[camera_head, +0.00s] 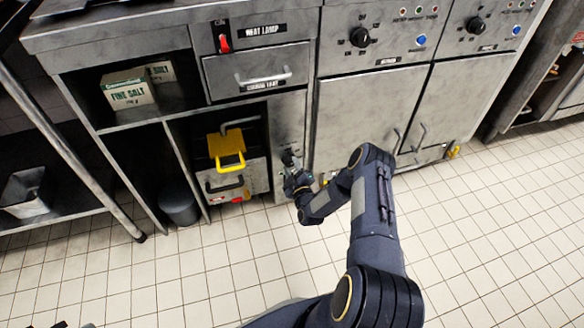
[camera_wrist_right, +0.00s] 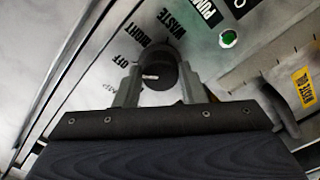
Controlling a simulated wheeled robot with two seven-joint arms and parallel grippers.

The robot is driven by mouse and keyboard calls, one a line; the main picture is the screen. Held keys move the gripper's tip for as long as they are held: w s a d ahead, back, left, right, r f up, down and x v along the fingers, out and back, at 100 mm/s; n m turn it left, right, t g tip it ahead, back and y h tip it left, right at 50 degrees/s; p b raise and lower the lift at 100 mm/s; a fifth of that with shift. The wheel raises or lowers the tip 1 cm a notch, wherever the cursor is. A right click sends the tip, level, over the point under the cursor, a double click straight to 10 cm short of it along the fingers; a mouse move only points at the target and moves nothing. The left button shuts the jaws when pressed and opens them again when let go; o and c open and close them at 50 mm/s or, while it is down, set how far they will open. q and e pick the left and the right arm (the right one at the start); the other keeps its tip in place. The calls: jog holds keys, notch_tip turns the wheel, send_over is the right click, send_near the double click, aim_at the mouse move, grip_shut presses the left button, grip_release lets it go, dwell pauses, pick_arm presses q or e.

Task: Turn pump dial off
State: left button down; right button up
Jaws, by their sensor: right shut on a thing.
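The pump dial (camera_wrist_right: 160,72) is a round black knob with a white mark, on a grey metal panel. The labels OFF, RIGHT and WASTE stand around it in the right wrist view. The white mark points left in that view, toward the OFF side; whether it lines up exactly is unclear. My right gripper (camera_wrist_right: 160,90) is shut on the dial, one finger on each side. In the head view my right gripper (camera_head: 290,168) is low at the narrow panel, mostly covering the dial. Only small dark bits show at the bottom left edge, perhaps my left gripper.
A green light (camera_wrist_right: 228,38) and a yellow label (camera_wrist_right: 303,87) are near the dial. Left of the panel are a yellow-handled unit (camera_head: 227,150) and a grey bin (camera_head: 179,205). Cabinet doors (camera_head: 365,115) stand to the right. The tiled floor (camera_head: 480,240) is clear.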

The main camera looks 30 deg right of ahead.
jog(key=shift+d, duration=0.1)
jog(key=o, duration=1)
jog(key=p+v, duration=0.2)
jog(key=v, duration=0.6)
